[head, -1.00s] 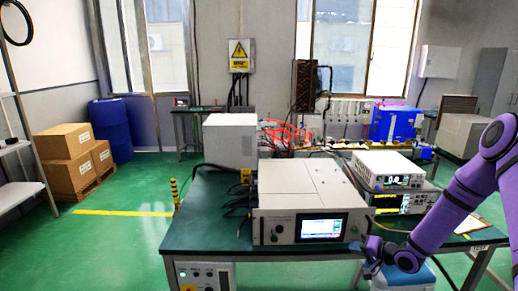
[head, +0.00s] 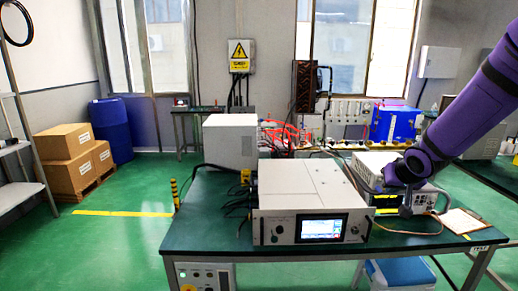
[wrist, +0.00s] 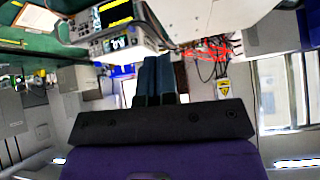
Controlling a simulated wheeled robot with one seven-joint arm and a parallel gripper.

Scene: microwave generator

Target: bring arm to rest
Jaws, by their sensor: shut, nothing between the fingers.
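My gripper (head: 405,209) is at the end of my purple arm, over the right part of the green bench. In the head view it hangs in front of the stacked instruments and partly hides them. In the wrist view its two dark fingers (wrist: 160,78) lie side by side, shut with nothing between them. Whether the fingertips touch anything cannot be told from the head view.
A white microwave generator with a lit screen (head: 321,228) stands on the bench (head: 220,240). Stacked instruments (head: 375,165) and a clipboard (head: 462,221) are to its right. A blue-lidded box (head: 402,272) is below the bench. Green floor is open at left.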

